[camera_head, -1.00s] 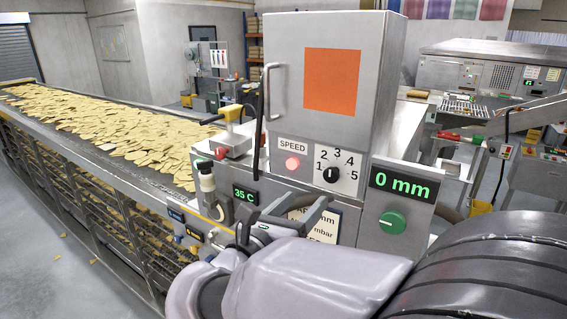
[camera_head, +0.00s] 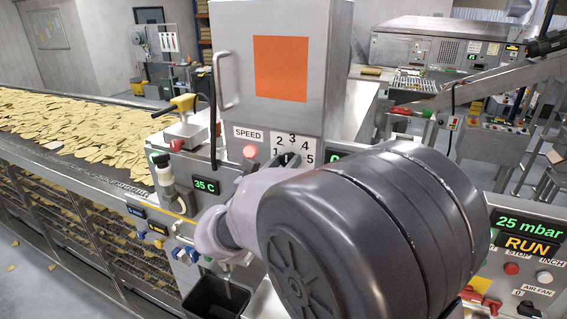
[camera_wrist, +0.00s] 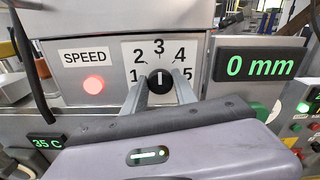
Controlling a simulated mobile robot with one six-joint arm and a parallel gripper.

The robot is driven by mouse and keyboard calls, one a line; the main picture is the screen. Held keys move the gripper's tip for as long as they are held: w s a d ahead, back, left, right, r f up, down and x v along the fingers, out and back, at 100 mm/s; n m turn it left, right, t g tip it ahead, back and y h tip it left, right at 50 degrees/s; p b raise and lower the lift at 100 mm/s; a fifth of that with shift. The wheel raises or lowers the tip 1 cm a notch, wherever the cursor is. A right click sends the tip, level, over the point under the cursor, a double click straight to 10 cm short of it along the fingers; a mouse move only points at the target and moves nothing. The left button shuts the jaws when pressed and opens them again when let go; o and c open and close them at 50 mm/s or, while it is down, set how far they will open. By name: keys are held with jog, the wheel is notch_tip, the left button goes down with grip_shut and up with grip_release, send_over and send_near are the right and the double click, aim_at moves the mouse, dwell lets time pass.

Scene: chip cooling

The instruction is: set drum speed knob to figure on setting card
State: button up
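The drum speed knob (camera_wrist: 160,80) is a round black dial with a white pointer mark. Its mark stands upright towards 3 on the white dial plate (camera_wrist: 130,48), numbered 1 to 5. My gripper (camera_wrist: 161,88) is open, its two grey fingers on the left and right of the knob's lower part; I cannot tell if they touch it. In the head view my gripper (camera_head: 286,161) is at the dial and largely covers the knob. The setting card is not visible now.
A lit red button (camera_wrist: 94,85) sits under the SPEED label (camera_wrist: 86,57). A display reads 0 mm (camera_wrist: 262,66); another reads 35 C (camera_head: 206,185). A chip conveyor (camera_head: 60,125) runs at the left. A RUN panel (camera_head: 527,245) stands at right.

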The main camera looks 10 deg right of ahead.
grip_shut()
jog(key=shift+f+b, duration=0.1)
jog(key=shift+b, duration=0.4)
jog(key=shift+f+m+b, duration=0.15)
jog(key=shift+m+b, duration=13.15)
jog(key=shift+b, duration=3.25)
